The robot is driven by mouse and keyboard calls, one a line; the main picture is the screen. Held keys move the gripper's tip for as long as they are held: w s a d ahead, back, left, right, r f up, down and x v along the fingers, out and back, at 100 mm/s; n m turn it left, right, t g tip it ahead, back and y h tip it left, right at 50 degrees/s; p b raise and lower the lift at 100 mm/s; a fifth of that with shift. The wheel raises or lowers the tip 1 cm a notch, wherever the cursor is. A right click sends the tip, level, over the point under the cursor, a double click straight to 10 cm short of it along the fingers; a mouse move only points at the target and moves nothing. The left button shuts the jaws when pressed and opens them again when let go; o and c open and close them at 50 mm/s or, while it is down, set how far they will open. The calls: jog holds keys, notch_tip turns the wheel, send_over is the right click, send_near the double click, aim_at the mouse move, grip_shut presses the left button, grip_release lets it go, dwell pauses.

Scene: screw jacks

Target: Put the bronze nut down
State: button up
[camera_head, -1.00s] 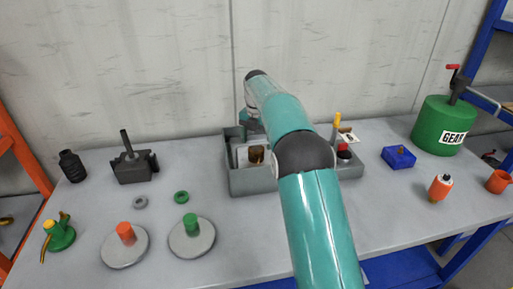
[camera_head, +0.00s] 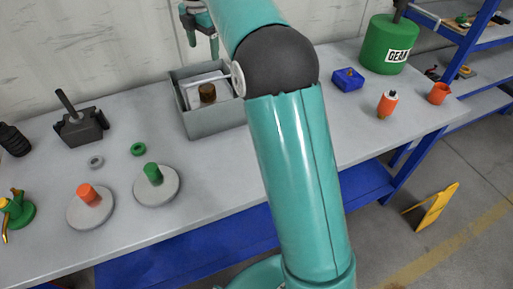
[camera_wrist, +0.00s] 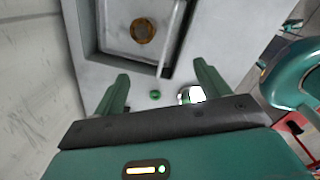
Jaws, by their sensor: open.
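The bronze nut (camera_head: 207,92) sits inside the grey box (camera_head: 215,121), on or beside a pale inner tray. In the wrist view the nut (camera_wrist: 143,30) shows as a brown ring with a lighter centre, lying within the tray outline. My gripper (camera_head: 203,50) is raised behind and above the box, apart from the nut. In the wrist view my gripper (camera_wrist: 160,72) has its two green fingers spread wide with nothing between them. My arm hides the right part of the box.
A grey ring (camera_head: 96,161) and a green ring (camera_head: 138,149) lie on the table left of the box. Discs with an orange post (camera_head: 87,194) and a green post (camera_head: 153,173) stand in front. A blue block (camera_head: 347,79) and a green GEAR drum (camera_head: 383,45) are at right.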

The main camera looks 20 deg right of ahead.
jog(key=s+r+m+t, duration=0.1)
jog(key=s+r+m, duration=0.1)
jog(key=s+m, duration=0.55)
jog(key=s+r+m+t, duration=0.1)
jog(key=s+r+m, duration=0.25)
jog(key=s, duration=0.75)
jog(key=s+f+m+t, duration=0.1)
jog(key=s+f+m, duration=0.4)
jog(key=s, duration=0.4)
jog(key=s+f+m+t, duration=0.1)
jog(key=s+f+m, duration=0.5)
jog(key=s, duration=0.4)
jog(key=shift+s+m, duration=0.15)
jog(key=shift+m, duration=0.45)
